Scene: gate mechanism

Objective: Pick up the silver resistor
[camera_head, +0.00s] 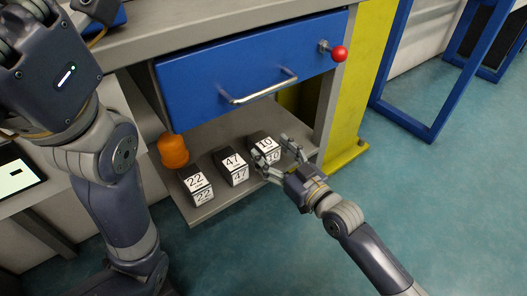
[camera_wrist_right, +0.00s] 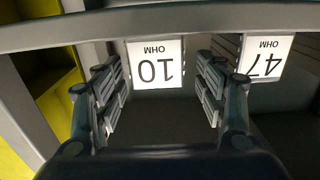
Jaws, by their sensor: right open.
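Three dark blocks with white number labels stand in a row on the lower shelf: the 22 block (camera_head: 196,184), the 47 block (camera_head: 233,167) and the 10 block (camera_head: 265,145). I cannot tell by colour which one is the silver resistor. My right gripper (camera_head: 274,157) is open at the 10 block, with its fingers partly in front of it. In the right wrist view the label of the 10 block (camera_wrist_right: 155,65) appears upside down between the two open fingers (camera_wrist_right: 162,92); contact cannot be told. My left gripper's fingers do not show.
A blue drawer (camera_head: 250,75) with a metal handle (camera_head: 260,92) overhangs the shelf (camera_head: 205,210). A red knob (camera_head: 339,54) sticks out at its right. An orange cylinder (camera_head: 173,151) is left of the blocks. A yellow post (camera_head: 352,90) stands right.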

